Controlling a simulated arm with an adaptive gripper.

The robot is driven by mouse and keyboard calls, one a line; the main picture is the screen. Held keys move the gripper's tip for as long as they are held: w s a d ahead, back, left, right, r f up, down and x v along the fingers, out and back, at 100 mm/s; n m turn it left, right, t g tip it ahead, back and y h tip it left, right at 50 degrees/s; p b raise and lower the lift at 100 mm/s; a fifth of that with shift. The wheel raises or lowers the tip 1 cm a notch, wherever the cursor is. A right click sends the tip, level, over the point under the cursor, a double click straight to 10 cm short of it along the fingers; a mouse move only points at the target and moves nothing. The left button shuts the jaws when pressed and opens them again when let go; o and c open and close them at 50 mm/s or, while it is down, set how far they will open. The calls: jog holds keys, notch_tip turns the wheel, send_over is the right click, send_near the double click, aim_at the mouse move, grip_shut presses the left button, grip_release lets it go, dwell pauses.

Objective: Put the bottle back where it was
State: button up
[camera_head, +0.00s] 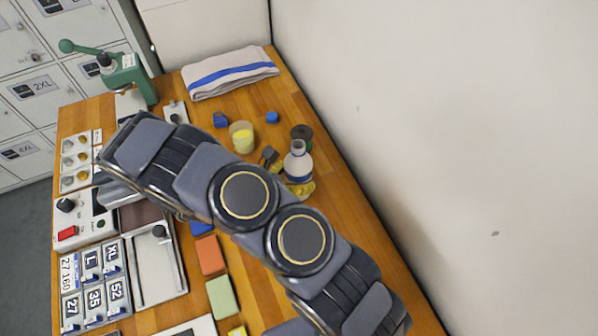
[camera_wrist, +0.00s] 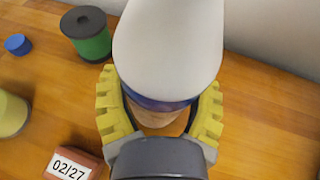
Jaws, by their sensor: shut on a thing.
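The bottle (camera_head: 298,163), pale with a dark blue band, stands roughly upright at the right side of the wooden table. In the wrist view the white bottle (camera_wrist: 168,45) fills the top centre, with its blue band between the yellow fingers. My gripper (camera_wrist: 160,108) is shut on the bottle, one finger on each side. I cannot tell whether the bottle's base touches the table.
Close to the bottle are a green spool with dark ends (camera_wrist: 88,35), a date stamp reading 02/27 (camera_wrist: 70,168), a yellow-filled cup (camera_head: 242,137) and a small blue piece (camera_head: 272,117). A folded towel (camera_head: 230,72) lies at the back. A wall runs along the right.

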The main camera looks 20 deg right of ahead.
jog(key=o, duration=1.2)
jog(key=shift+c, duration=0.2)
